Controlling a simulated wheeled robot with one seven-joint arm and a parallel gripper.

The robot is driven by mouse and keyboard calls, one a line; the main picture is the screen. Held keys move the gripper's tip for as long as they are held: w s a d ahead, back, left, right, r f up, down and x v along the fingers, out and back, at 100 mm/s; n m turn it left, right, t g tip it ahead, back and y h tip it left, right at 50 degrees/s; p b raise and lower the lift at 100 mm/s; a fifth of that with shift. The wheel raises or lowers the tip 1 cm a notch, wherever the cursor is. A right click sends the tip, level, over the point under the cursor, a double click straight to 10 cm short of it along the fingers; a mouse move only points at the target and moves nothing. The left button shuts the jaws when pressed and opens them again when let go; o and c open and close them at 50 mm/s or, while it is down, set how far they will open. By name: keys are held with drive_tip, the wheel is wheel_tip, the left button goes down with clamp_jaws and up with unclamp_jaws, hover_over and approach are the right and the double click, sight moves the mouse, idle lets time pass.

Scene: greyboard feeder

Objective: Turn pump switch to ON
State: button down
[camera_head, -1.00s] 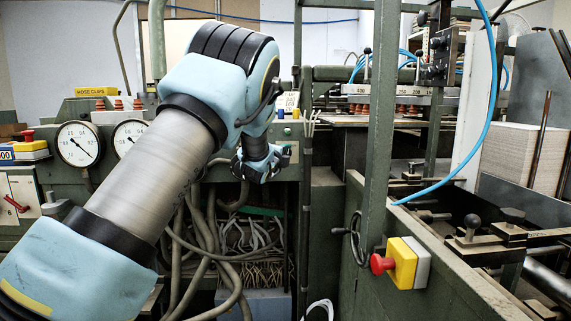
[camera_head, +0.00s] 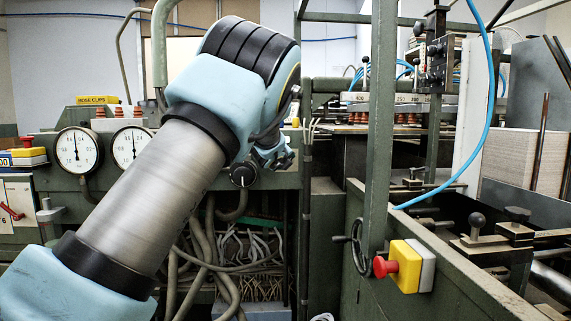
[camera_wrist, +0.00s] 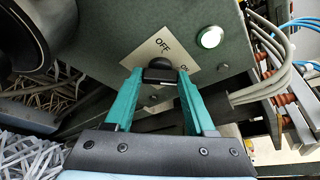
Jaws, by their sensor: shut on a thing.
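The pump switch is a black knob (camera_wrist: 160,71) on a pale label plate (camera_wrist: 150,50) marked OFF and ON, seen in the wrist view. OFF is printed above the knob and ON to its right. My gripper (camera_wrist: 161,77) has its two teal fingers on either side of the knob and is shut on it. I cannot tell which mark the knob points to. In the head view my gripper (camera_head: 278,157) is small and partly behind my arm, against the green machine panel. The switch is hidden there.
A black dial (camera_head: 243,174) and two gauges (camera_head: 78,150) are on the panel. Cables hang below. A red-and-yellow stop button (camera_head: 401,265) is at right.

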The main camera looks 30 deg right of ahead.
drive_tip(key=shift+f, duration=0.1)
idle(0.3)
drive_tip(key=shift+c, duration=1.2)
unclamp_jaws()
drive_tip(key=b+v, duration=0.3)
drive_tip(key=v, duration=0.7)
drive_tip(key=shift+s+a, duration=0.25)
drive_tip(key=shift+s, duration=0.1)
drive_tip(key=shift+w, duration=0.1)
